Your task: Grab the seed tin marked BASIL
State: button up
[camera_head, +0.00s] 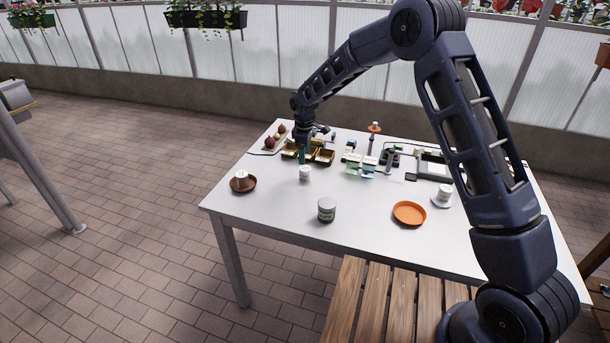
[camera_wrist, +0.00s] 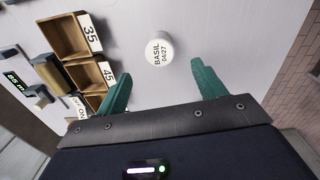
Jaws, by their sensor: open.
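The BASIL tin (camera_wrist: 159,50) is a small round white tin in the wrist view, seen from above, with "BASIL 04/27" on its lid. It stands on the white table a little beyond my fingertips, roughly centred between their lines. In the head view, the white tin (camera_head: 305,174) just in front of my gripper fits its place, but its label is unreadable there. My gripper (camera_wrist: 162,77) is open, with two teal fingers apart and nothing between them. In the head view my gripper (camera_head: 303,155) is low over the table, beside the wooden trays.
Wooden trays (camera_wrist: 67,38) marked 35 and 45 lie close to the left finger. On the table (camera_head: 270,215) stand a larger grey-green tin (camera_head: 326,213), an orange dish (camera_head: 409,213), a white tin (camera_head: 445,190) on a saucer and a brown dish (camera_head: 236,188) holding something white.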

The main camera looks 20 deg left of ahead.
aim_at(305, 168)
notch_tip(305, 168, down, 10)
jog(key=shift+w+d+f, duration=0.1)
jog(key=shift+f, duration=0.15)
jog(key=c, duration=1.1)
jog(key=shift+r, duration=0.15)
